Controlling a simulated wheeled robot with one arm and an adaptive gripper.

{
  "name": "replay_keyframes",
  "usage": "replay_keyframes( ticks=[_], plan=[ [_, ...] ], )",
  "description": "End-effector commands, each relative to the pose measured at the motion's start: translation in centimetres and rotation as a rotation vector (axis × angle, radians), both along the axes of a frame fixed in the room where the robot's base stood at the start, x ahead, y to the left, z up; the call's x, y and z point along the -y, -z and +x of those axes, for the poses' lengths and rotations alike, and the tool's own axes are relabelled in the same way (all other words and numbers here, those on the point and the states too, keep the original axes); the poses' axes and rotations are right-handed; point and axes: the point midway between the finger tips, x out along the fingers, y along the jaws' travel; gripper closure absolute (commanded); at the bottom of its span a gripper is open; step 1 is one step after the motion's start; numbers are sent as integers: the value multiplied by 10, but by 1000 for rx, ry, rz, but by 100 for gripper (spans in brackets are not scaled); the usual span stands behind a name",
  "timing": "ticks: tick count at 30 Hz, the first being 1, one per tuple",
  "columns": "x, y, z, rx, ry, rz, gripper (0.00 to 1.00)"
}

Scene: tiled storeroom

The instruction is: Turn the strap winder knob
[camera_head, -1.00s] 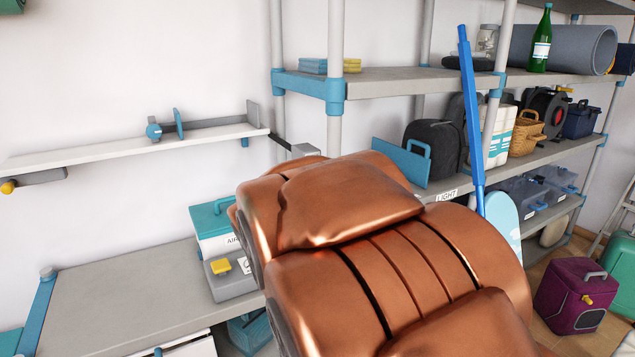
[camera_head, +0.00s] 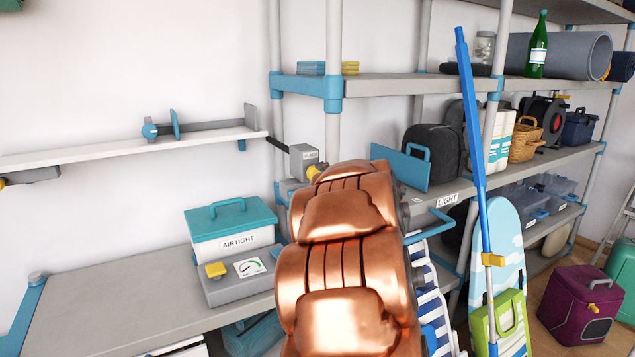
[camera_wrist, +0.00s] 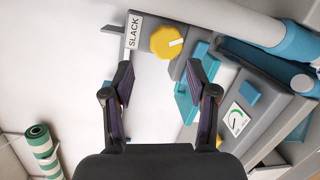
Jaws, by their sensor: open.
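The strap winder is a grey box (camera_head: 304,158) on the shelf post, with a SLACK label. Its yellow knob (camera_head: 313,172) shows just below the label, partly behind my copper-coloured arm. My gripper (camera_wrist: 162,76) is open and empty. Its two fingers point toward the knob, which lies beyond the fingertips and between their lines; the two look apart. In the head view my arm hides the gripper's fingers.
A teal-lidded AIRTIGHT box (camera_head: 232,225) and a grey gauge box (camera_head: 240,275) stand on the lower shelf, left of my arm. A blue pole (camera_head: 472,130) leans at the right by a surfboard (camera_head: 505,250). A white wall shelf (camera_head: 100,152) is at the left.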

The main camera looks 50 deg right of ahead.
Motion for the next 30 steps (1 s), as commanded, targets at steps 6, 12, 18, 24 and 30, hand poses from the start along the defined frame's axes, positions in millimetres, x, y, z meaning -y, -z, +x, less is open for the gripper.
replay_keyframes(
  ticks=[6,12,18,24,30],
  plan=[
    [16,14,-5,-8,-134,-171,42],
    [17,18,-7,-6,-198,-241,42],
    [19,17,2,-5,-209,-252,42],
    [26,18,25,-7,-208,-248,42],
    [33,17,48,-4,-208,-250,42]
  ],
)
